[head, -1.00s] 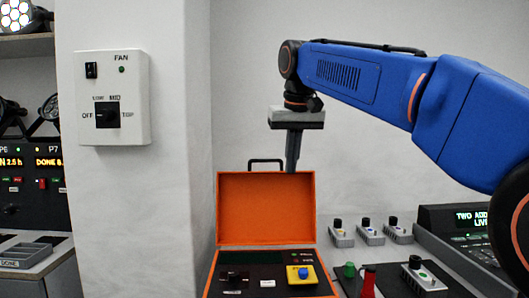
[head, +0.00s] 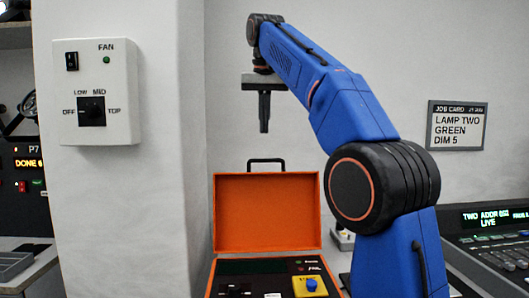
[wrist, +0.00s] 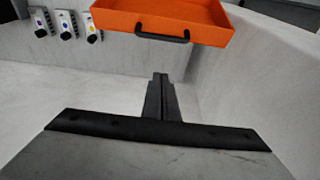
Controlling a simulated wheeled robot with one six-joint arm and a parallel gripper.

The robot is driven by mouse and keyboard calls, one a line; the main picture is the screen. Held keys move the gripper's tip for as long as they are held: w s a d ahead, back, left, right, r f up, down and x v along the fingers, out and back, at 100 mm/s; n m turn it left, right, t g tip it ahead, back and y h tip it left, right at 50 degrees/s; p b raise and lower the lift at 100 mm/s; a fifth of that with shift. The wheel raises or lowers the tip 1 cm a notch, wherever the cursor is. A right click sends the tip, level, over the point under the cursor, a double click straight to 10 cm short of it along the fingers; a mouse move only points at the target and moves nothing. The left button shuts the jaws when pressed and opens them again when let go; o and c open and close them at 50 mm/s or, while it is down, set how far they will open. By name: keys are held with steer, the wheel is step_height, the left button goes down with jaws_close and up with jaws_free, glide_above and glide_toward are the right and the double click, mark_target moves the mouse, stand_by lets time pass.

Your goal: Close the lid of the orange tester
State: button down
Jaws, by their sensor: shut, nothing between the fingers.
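The orange tester (head: 268,212) stands on the bench with its lid raised upright. A black handle (head: 266,162) sits on the lid's top edge. Its dark panel (head: 240,268) below shows a black knob and a yellow block with a blue button. My gripper (head: 264,130) is shut and empty, pointing down, above the lid and apart from it. In the wrist view the shut fingers (wrist: 160,78) point toward the lid (wrist: 165,15) and its handle (wrist: 162,37), with a gap between.
A wall box marked FAN (head: 95,92) is on the pillar at left. A console (head: 495,235) stands at right, under a job card (head: 457,125). My arm hides part of the bench.

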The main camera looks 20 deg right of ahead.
steer(key=shift+s+a+f, duration=0.1)
steer(key=shift+s+f, duration=0.2)
steer(key=shift+f, duration=1.1)
steer(key=shift+s+f, duration=0.3)
steer(key=shift+f, duration=1.1)
steer(key=shift+s+a+f, duration=0.1)
steer(key=shift+s+f, duration=0.2)
steer(key=shift+f, duration=1.1)
steer(key=shift+s, duration=0.1)
